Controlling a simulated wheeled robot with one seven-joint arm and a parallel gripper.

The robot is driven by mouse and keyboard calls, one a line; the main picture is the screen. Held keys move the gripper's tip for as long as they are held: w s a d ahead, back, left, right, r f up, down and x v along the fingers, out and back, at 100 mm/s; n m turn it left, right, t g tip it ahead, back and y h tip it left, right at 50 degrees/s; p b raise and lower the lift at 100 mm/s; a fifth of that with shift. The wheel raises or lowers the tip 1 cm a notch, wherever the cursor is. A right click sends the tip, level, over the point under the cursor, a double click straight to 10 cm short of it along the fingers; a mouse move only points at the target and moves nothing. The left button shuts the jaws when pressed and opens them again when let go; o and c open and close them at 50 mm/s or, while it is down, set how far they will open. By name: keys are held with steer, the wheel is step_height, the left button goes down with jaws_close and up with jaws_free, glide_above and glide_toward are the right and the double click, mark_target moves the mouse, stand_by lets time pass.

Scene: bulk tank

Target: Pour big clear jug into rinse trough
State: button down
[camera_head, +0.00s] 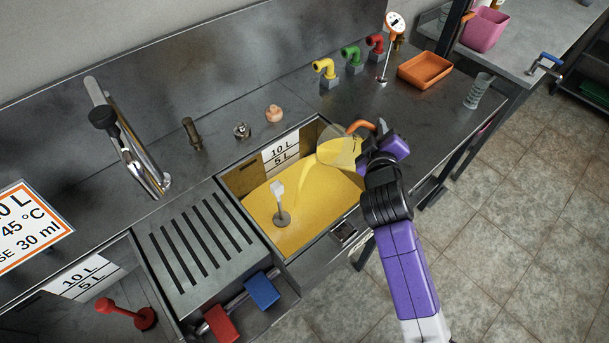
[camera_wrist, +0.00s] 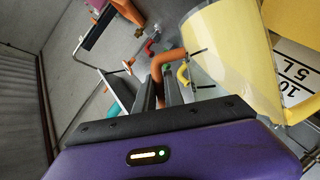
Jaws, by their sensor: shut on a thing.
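The big clear jug (camera_head: 338,153) is tilted over the right basin, with yellow liquid in it. A yellow stream runs from its lip toward the pool in the rinse trough (camera_head: 235,180). The trough holds yellow liquid, and a "10 L / 5 L" scale marks its back wall. My gripper (camera_head: 371,134) is shut on the jug's orange handle (camera_head: 357,126). In the wrist view the jug (camera_wrist: 225,55) fills the upper right, and my gripper (camera_wrist: 172,92) has its fingers around the orange handle (camera_wrist: 165,62).
A slotted drainer (camera_head: 205,245) separates this basin from the left one, with a red plug (camera_head: 130,312). Yellow, green and red taps (camera_head: 352,58), an orange tray (camera_head: 425,70) and a clear glass (camera_head: 478,90) stand on the right counter. A grey upright plug (camera_head: 280,205) stands in the trough.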

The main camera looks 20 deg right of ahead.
mark_target(345, 131)
steer(key=shift+w+a+r+n+t+h+b, duration=0.1)
steer(key=shift+a+r+n+h+b, duration=0.15)
steer(key=shift+a+n+b, duration=0.25)
steer(key=shift+w+a+r+n+t+h+b, duration=0.1)
steer(key=shift+w+a+n+h+b, duration=0.1)
steer(key=shift+a+n+b, duration=0.3)
steer(key=shift+w+a+r+n+t+h+b, duration=0.1)
steer(key=shift+a+r+n+h+b, duration=0.15)
steer(key=shift+a+n+b, duration=0.25)
stand_by(1.9)
steer(key=shift+w+a+n+h+b, duration=0.15)
steer(key=shift+a+n+b, duration=0.1)
steer(key=shift+a+b, duration=0.4)
steer(key=shift+w+a+n+h+b, duration=0.15)
steer(key=shift+a+n+b, duration=0.2)
steer(key=shift+a, duration=0.45)
steer(key=shift+w+a+r+n+t, duration=0.15)
steer(key=shift+a+r+n, duration=0.2)
steer(key=shift+a, duration=0.2)
steer(key=shift+w+a+r+n+t, duration=0.15)
steer(key=shift+a+r+n, duration=0.2)
steer(key=shift+a, duration=0.2)
